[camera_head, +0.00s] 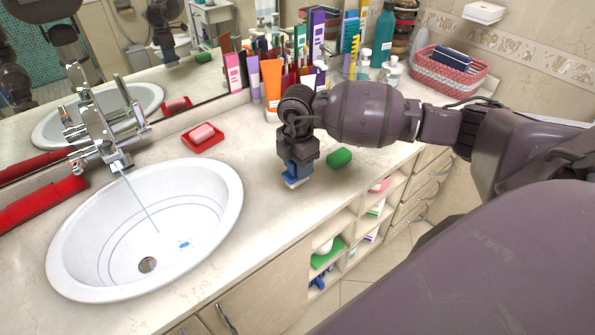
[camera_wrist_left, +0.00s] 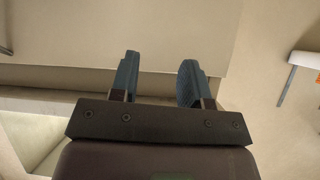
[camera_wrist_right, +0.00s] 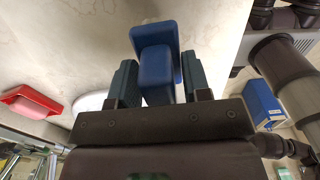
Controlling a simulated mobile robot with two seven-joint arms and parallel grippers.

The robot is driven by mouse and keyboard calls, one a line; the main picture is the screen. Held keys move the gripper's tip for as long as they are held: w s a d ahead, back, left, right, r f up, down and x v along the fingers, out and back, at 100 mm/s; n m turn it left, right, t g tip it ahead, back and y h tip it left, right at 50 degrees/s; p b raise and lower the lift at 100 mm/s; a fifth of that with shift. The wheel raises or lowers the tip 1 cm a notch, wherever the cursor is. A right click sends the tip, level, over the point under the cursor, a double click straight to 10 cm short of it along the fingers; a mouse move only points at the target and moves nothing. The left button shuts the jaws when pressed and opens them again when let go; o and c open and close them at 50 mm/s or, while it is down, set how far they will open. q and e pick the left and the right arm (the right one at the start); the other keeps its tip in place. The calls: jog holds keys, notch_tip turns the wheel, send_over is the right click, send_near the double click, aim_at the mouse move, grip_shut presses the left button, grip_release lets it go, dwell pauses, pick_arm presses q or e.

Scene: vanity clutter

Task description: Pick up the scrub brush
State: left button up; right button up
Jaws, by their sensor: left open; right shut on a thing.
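The scrub brush (camera_head: 293,178) is blue with a pale underside. My right gripper (camera_head: 297,164) points down over the counter, to the right of the sink, and is shut on the brush. In the right wrist view the blue brush (camera_wrist_right: 157,67) sits between the two fingers (camera_wrist_right: 161,82). I cannot tell whether the brush touches the counter. My left gripper (camera_wrist_left: 157,80) is open and empty in the left wrist view; it does not show in the head view.
A white sink (camera_head: 72,232) with running water is at left. A red soap dish (camera_head: 203,144) lies behind it. A green block (camera_head: 339,158) lies close right of my right gripper. Tubes and bottles (camera_head: 271,80) crowd the back by the mirror. A pink basket (camera_head: 446,72) stands far right.

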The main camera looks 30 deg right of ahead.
notch_tip(320, 180, up, 18)
jog(key=b, duration=0.1)
jog(key=shift+f, duration=0.25)
jog(key=o, duration=0.4)
jog(key=shift+c, duration=1.4)
